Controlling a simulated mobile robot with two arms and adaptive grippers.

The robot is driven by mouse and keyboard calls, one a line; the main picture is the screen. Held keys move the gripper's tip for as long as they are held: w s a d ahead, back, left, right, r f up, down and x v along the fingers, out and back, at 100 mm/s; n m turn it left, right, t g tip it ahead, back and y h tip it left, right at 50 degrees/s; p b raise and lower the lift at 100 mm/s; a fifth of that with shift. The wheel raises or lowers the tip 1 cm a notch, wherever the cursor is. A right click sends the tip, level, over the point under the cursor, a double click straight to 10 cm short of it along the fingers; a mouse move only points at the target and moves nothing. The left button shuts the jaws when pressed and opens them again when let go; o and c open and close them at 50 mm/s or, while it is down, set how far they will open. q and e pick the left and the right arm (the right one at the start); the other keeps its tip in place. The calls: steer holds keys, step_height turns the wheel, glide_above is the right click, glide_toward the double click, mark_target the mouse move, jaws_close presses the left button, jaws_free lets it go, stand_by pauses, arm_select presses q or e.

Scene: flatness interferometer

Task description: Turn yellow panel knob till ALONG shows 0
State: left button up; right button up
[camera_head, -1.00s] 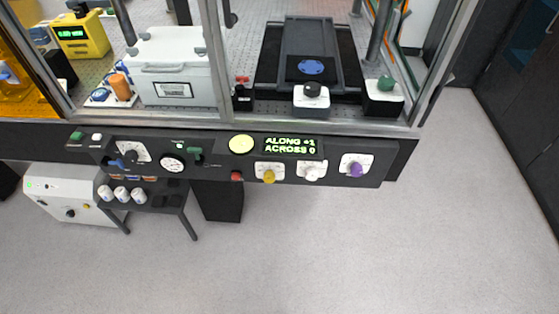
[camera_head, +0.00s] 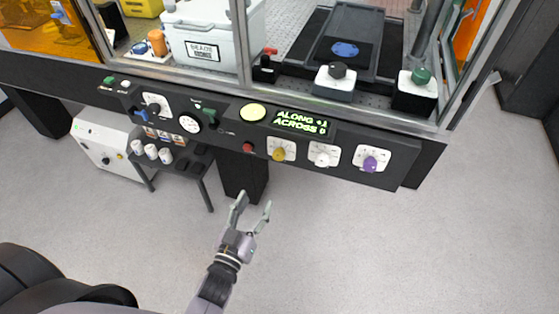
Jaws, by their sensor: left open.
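The yellow panel knob (camera_head: 279,153) sits on a white plate on the dark front panel (camera_head: 345,172). Above it the green display (camera_head: 301,122) reads ALONG +1 and ACROSS 0. A white knob (camera_head: 322,158) and a purple knob (camera_head: 370,163) sit on similar plates to its right. My left gripper (camera_head: 253,208) is open and empty, with its fingers pointing up toward the panel. It is below and slightly left of the yellow knob, apart from it. My right gripper is not in view.
A red button (camera_head: 248,147) is left of the yellow knob, and a round yellow-green disc (camera_head: 253,111) is above it. A side cart (camera_head: 178,165) with white cups stands at the left under the panel. Open floor lies in front.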

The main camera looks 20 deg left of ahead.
mark_target(278, 158)
arm_select(q)
steer(key=w, duration=1.1)
steer(key=w+d, duration=0.1)
steer(key=w, duration=0.4)
steer(key=shift+w+f+p, duration=0.1)
steer(key=shift+w+p, duration=0.15)
steer(key=shift+p, duration=0.1)
steer(key=shift+c, duration=0.5)
steer(key=c, duration=1.1)
steer(key=shift+o, duration=0.2)
steer(key=shift+m, duration=0.3)
steer(key=m, duration=0.3)
steer(key=shift+m, duration=0.3)
steer(key=shift+m+b, duration=0.6)
steer(key=shift+m, duration=1.6)
